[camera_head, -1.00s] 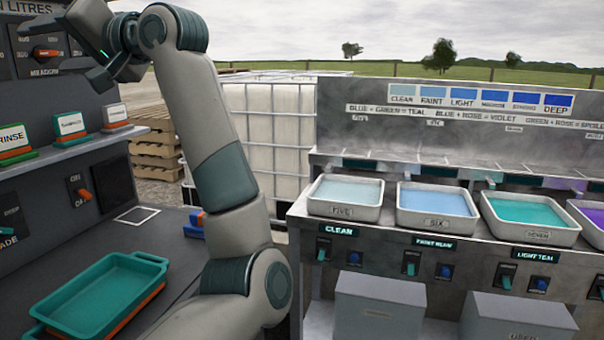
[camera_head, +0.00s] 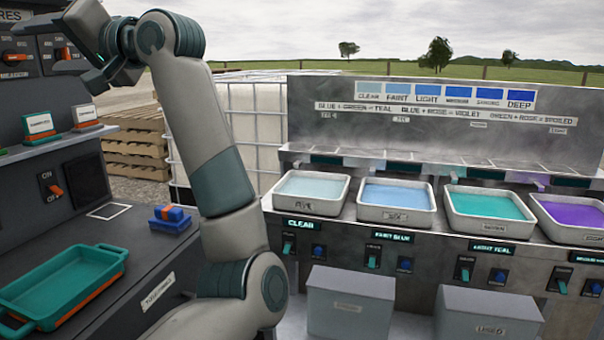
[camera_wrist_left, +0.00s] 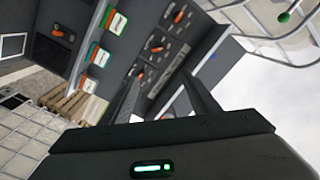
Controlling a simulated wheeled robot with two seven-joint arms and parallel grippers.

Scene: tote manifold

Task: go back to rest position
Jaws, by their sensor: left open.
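My left arm rises through the left half of the head view and folds over at the top. My left gripper (camera_head: 92,62) is at the upper left, in front of the dark dial panel, and touches nothing there that I can see. In the left wrist view its two fingers (camera_wrist_left: 158,95) are spread apart with nothing between them. That view shows the dial panel and the label cards at a tilt, with sky at the right. My right gripper is not in view.
A teal tray (camera_head: 60,283) and a blue block (camera_head: 170,218) rest on the dark counter (camera_head: 120,262). Trays of pale (camera_head: 310,190), blue (camera_head: 396,200), teal (camera_head: 490,212) and violet (camera_head: 572,214) liquid stand on the metal bench. Grey bins (camera_head: 350,300) stand below. A white caged tank (camera_head: 255,125) stands behind.

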